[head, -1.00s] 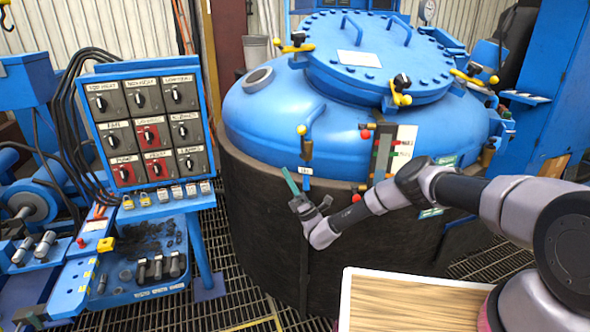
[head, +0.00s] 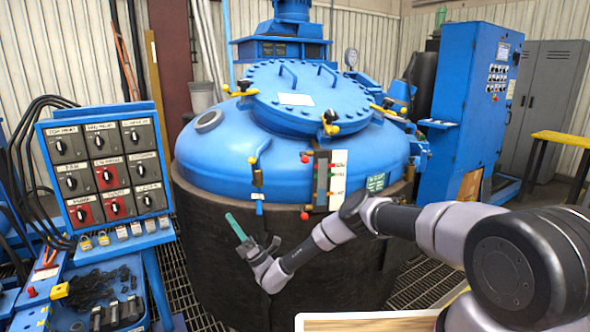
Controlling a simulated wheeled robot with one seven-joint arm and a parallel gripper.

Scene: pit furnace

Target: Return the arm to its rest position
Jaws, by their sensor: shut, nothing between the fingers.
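My arm reaches in from the lower right, bent at the elbow, with its forearm sloping down to the left. My gripper (head: 234,224) is at its end, with slim teal fingers shut and pointing up and to the left. It appears in front of the dark wall of the pit furnace (head: 230,278), below its blue dome. I see nothing held in it. I cannot tell how far it is from the furnace wall.
The furnace's blue lid (head: 330,105) has yellow-handled clamps. A switch panel (head: 105,170) stands left, above a blue tray (head: 105,285) of dark parts. A wood-topped surface (head: 370,324) is at the bottom. A blue cabinet (head: 470,110) and yellow-topped table (head: 565,139) stand right.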

